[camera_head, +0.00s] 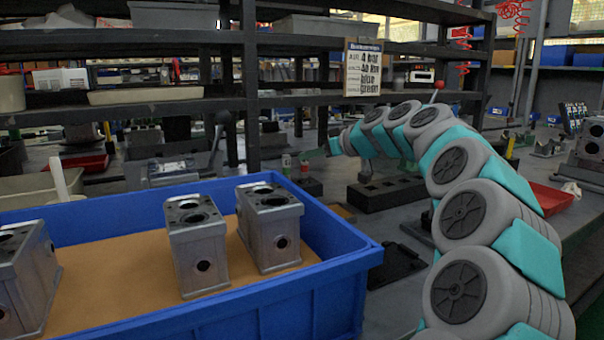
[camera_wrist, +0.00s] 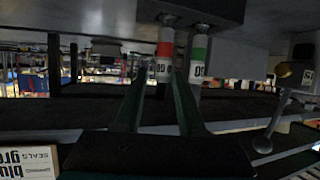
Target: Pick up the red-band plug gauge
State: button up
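The red-band plug gauge (camera_wrist: 165,50) stands in a dark holder block (camera_wrist: 205,8), which shows at the top of the upside-down wrist view. The green-band plug gauge (camera_wrist: 199,55) stands close beside it on the right. My gripper (camera_wrist: 161,78) is open, its two dark green fingers apart, with the tips on either side of the red-band gauge's white lower part. I cannot tell whether either finger touches it. In the head view, the red-band gauge (camera_head: 304,165) and green-band gauge (camera_head: 286,161) look small beside my gripper (camera_head: 314,156).
A blue crate (camera_head: 310,300) with several metal valve blocks (camera_head: 268,228) fills the front left. A long black block with holes (camera_head: 385,194) stands right of the gauges. A shelf post (camera_head: 249,100) rises behind. A red tray (camera_head: 550,199) lies at right.

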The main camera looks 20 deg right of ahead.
jog(key=p+x, duration=0.1)
jog(key=x, duration=0.5)
jog(key=shift+a+f, duration=0.25)
jog(key=shift+f, duration=0.1)
jog(key=shift+c, duration=0.3)
grip_shut()
